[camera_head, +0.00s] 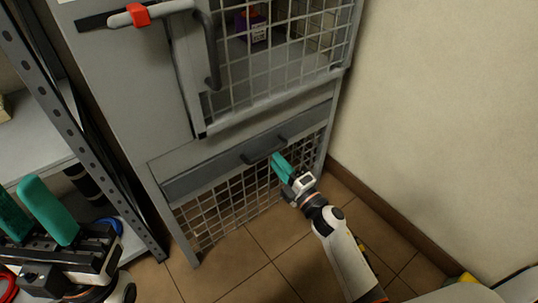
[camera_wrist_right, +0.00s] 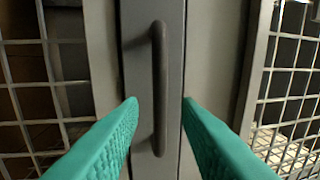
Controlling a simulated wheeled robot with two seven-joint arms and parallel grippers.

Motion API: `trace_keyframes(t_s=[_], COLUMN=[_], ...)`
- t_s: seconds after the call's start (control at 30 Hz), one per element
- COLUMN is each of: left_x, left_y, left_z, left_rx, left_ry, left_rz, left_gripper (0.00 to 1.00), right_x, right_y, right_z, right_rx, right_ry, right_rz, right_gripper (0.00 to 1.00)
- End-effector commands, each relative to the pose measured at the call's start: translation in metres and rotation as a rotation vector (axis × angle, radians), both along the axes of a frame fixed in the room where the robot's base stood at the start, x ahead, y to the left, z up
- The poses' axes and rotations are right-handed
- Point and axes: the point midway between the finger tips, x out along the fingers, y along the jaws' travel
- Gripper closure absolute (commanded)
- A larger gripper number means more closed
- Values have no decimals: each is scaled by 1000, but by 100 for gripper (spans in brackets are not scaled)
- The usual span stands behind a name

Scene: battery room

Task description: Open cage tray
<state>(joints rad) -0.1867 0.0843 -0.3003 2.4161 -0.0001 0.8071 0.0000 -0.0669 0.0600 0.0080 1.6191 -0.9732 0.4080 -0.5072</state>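The cage tray (camera_head: 205,176) is a dark grey drawer front across the cage, below the mesh door, and looks flush with the frame. Its dark bar handle (camera_head: 250,157) is at mid-width. My right gripper (camera_head: 278,160) is close to the handle, partly covering its right end. In the right wrist view the handle (camera_wrist_right: 159,90) stands upright between the two spread teal fingers, with a gap on each side; contact does not show. My left gripper (camera_head: 30,195) is open and empty at the lower left, away from the tray.
Above the tray is a mesh door (camera_head: 275,65) with a grey handle and a red-clipped latch (camera_head: 138,14). A metal shelf rack (camera_head: 60,110) stands left. A wall (camera_head: 440,110) is close on the right. The tiled floor (camera_head: 245,265) in front is clear.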

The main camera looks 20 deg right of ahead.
Motion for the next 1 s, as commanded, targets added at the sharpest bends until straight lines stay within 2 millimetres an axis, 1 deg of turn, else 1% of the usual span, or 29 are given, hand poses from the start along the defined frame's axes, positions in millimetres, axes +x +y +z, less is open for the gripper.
trace_keyframes(t_s=[0.03, 0.1, 0.2, 0.3, 0.43, 0.67, 0.83, 0.87, 1.0], left_x=[0, 1, 2, 2, 2, 2, 2, 2, 2], left_y=[0, 0, -1, -1, -1, -1, -1, -1, -1], left_z=[-1, 0, 2, 3, 3, 3, 4, 4, 4], left_rx=[-1, 1, 2, 2, 3, 3, 2, 3, 3], left_ry=[-9, -15, -21, -26, -25, -25, -27, -27, -28], left_rz=[1, 1, 2, 1, 1, 1, 1, 1, 1], left_gripper=[64, 64, 64, 64, 64, 64, 64, 64, 64], right_x=[10, 20, 32, 39, 43, 43, 43, 43, 43], right_y=[3, 7, 12, 14, 16, 16, 16, 16, 16], right_z=[1, 3, 5, 7, 8, 8, 8, 8, 8], right_rx=[1, 0, 1, 2, 2, 1, 2, 2, 1], right_ry=[-2, -2, 0, 1, 3, 3, 2, 2, 3], right_rz=[0, 0, 0, -1, -2, -1, -1, -1, -1], right_gripper=[70, 70, 70, 70, 70, 70, 97, 100, 100])
